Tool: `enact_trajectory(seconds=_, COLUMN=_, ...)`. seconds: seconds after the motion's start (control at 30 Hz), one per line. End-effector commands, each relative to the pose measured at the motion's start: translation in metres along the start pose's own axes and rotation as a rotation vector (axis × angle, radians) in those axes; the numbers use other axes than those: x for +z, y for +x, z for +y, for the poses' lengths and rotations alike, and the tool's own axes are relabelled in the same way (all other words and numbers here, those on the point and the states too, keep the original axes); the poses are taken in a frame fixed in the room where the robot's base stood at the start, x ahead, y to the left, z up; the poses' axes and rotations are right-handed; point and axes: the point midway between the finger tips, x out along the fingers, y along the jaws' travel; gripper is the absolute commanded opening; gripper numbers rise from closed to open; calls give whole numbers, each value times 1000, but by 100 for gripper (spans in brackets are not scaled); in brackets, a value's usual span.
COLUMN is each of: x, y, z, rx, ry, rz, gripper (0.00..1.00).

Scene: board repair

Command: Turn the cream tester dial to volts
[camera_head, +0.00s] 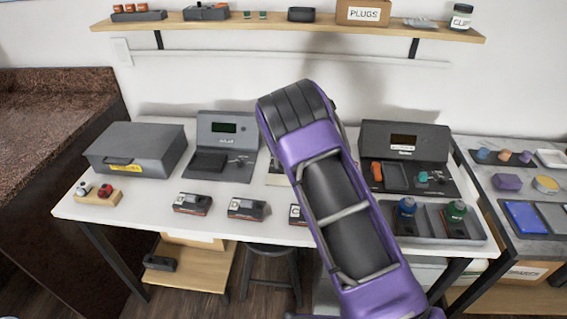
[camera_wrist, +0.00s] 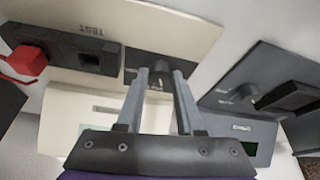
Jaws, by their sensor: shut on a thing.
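The cream tester (camera_wrist: 65,105) fills the left and middle of the wrist view, with a pale upright face and a greenish display partly behind my gripper. My gripper (camera_wrist: 160,76) has its two fingers at a dark plate on the tester. They are shut on the dial (camera_wrist: 157,84), a small grey knob mostly hidden between them. The dial's pointer and its markings cannot be read. In the head view my purple arm stands in front of the tester and hides the gripper and nearly all of the tester.
A dark block with a socket (camera_wrist: 90,60) and a red piece (camera_wrist: 25,62) lie left of the dial. A grey tester (camera_head: 228,130) and a dark tester (camera_head: 405,141) flank my arm. Small devices (camera_head: 193,204) stand along the bench front, beside a grey tray (camera_head: 480,232).

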Motion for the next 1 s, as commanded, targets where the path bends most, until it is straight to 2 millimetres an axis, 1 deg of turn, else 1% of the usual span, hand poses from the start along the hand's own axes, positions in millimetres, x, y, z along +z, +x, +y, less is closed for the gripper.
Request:
enact_trajectory(seconds=0.2, x=0, y=0, z=-3, rx=71, ry=164, rz=0, gripper=0)
enact_trajectory(seconds=0.5, x=-1, y=1, z=-4, rx=137, ry=329, rz=0, gripper=0)
enact_trajectory(seconds=0.7, x=-1, y=0, z=-3, rx=159, ry=384, rz=-1, gripper=0)
enact_trajectory(seconds=1.0, x=-1, y=0, z=-4, rx=166, ry=404, rz=-2, gripper=0)
